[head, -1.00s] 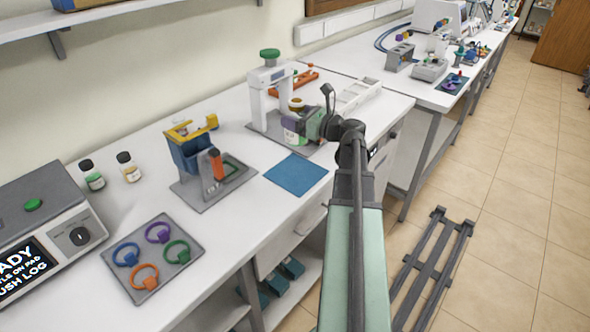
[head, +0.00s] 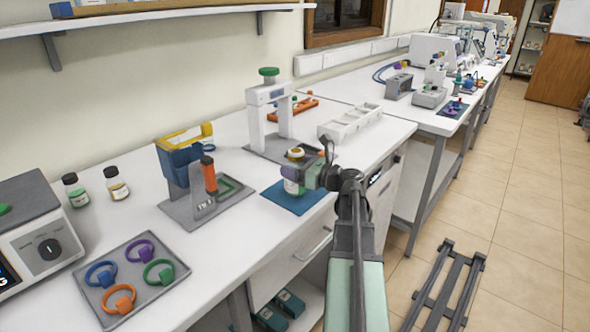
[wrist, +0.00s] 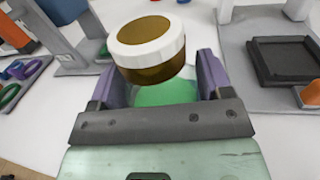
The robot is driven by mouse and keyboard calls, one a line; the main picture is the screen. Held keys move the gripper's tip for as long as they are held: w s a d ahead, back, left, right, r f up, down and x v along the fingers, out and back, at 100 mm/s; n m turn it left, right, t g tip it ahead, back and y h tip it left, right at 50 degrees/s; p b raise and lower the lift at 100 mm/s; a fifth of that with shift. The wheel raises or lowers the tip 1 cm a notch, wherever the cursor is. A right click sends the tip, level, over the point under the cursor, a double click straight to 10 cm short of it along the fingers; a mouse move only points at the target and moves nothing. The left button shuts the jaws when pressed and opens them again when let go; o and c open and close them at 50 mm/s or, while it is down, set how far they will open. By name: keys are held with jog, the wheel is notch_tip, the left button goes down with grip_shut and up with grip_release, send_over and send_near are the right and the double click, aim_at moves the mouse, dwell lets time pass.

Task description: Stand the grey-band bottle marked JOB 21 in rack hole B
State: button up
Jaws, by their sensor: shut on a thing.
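My gripper (wrist: 155,85) is shut on a bottle with a white cap and amber-brown top (wrist: 148,45). In the head view the held bottle (head: 293,186) is over or on the blue mat (head: 284,202); I cannot tell whether its base touches. The bottle looks nearly upright. Its lower body, band and any JOB marking are hidden or too small to read. A white rack with compartments (head: 352,124) stands behind and to the right of the bottle. I cannot read hole letters on it.
A white press stand (head: 250,118) is just behind the mat. A blue-and-yellow holder with an orange handle (head: 181,165) stands left.

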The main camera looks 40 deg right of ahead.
jog(key=o, duration=1.3)
jog(key=shift+f, duration=0.1)
jog(key=shift+o, duration=0.2)
jog(key=v, duration=1.2)
